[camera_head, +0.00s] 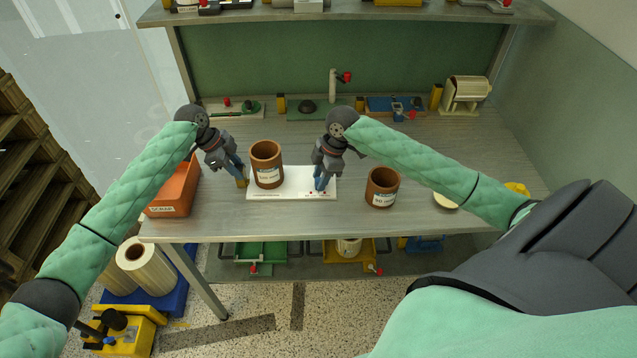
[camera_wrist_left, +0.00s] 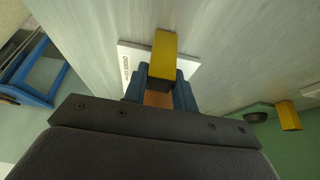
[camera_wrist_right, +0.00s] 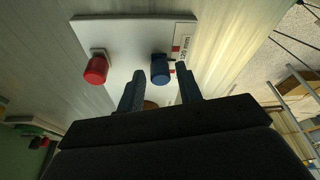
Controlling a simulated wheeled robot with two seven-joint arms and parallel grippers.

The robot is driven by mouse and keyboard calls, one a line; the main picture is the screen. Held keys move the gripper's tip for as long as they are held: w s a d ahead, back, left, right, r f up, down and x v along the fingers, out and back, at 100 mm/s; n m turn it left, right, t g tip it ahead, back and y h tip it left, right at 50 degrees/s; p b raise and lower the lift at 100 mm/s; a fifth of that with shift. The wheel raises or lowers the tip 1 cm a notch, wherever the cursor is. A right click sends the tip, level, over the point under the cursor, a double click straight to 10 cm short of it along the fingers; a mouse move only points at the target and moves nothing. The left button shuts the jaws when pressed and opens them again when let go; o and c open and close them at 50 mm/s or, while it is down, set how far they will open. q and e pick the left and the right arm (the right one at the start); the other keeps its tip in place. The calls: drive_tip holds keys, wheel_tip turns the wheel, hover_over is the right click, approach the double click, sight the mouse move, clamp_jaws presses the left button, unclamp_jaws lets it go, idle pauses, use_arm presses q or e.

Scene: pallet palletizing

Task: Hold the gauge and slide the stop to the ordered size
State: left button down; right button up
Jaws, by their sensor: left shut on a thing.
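The white gauge board (camera_head: 290,192) lies on the grey bench, with a yellow block (camera_wrist_left: 163,58) at its left end. My left gripper (camera_head: 241,178) is shut on the yellow block. My right gripper (camera_head: 321,185) is over the board's right part with its fingers apart. In the right wrist view, a blue knob (camera_wrist_right: 160,68), perhaps the stop, shows between and just beyond the fingertips; contact cannot be told. A red knob (camera_wrist_right: 97,68) stands beside it. A label (camera_wrist_right: 184,42) near the board's edge ends in "mm"; its number is hard to read.
A brown pot (camera_head: 266,165) stands by the board between my grippers. Another brown pot (camera_head: 382,188) is right of the board. An orange scrap bin (camera_head: 175,190) is at the left edge. Several fixtures line the bench's back. Bare bench lies in front of the board.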

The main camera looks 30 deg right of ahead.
drive_tip(key=c, duration=0.7)
drive_tip(key=shift+c, duration=0.2)
drive_tip(key=shift+s+d, duration=0.1)
drive_tip(key=shift+d, duration=0.05)
drive_tip(key=shift+s+d, duration=0.1)
drive_tip(key=shift+d, duration=0.1)
clamp_jaws()
unclamp_jaws()
drive_tip(key=shift+s+d, duration=0.3)
drive_tip(key=shift+d, duration=0.1)
drive_tip(key=o, duration=1)
